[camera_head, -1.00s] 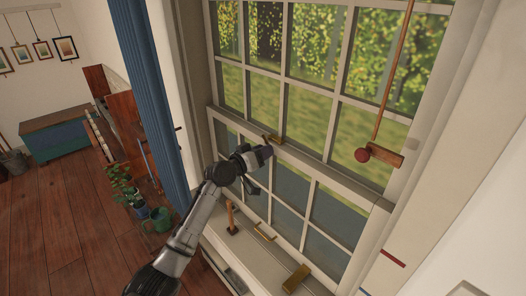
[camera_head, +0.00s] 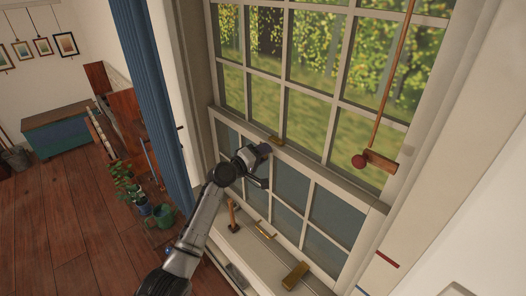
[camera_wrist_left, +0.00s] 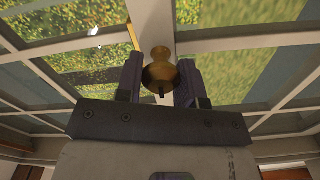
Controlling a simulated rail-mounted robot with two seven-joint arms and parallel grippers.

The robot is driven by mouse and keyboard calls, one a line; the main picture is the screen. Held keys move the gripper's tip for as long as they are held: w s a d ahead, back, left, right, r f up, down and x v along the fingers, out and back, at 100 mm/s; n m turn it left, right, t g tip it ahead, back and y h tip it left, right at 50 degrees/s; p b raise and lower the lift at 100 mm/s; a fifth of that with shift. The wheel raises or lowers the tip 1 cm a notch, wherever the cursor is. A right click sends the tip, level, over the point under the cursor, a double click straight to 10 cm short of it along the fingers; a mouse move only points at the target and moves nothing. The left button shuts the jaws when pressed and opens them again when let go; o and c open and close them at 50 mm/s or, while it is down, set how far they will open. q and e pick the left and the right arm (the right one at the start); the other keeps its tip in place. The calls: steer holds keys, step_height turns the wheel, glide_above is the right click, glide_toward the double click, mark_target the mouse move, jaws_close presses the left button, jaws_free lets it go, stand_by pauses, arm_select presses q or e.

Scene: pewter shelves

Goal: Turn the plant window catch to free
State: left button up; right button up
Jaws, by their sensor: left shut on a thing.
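The brass window catch (camera_head: 276,141) is on the rail between the upper and lower panes. In the head view only part of it shows, next to my left gripper (camera_head: 267,165), which hides whatever it grips. In the left wrist view a round brass knob (camera_wrist_left: 160,74) sits between the two dark fingers of my left gripper (camera_wrist_left: 160,82), which are shut on it. A brass stem joins the knob to something beyond it. I cannot read the catch's exact angle. My right gripper is not in view.
The sill below holds a wooden-handled tool (camera_head: 232,218), a brass handle (camera_head: 265,231) and a brass block (camera_head: 295,275). A blue curtain (camera_head: 160,110) and potted plants (camera_head: 135,195) stand left.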

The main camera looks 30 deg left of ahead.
arm_select(q)
steer(key=shift+n, duration=0.5)
steer(key=o, duration=0.9)
steer(key=shift+s, duration=0.1)
steer(key=shift+s+a, duration=0.15)
steer(key=shift+s, duration=0.1)
steer(key=shift+b+v, duration=1.3)
steer(key=shift+v, duration=5.25)
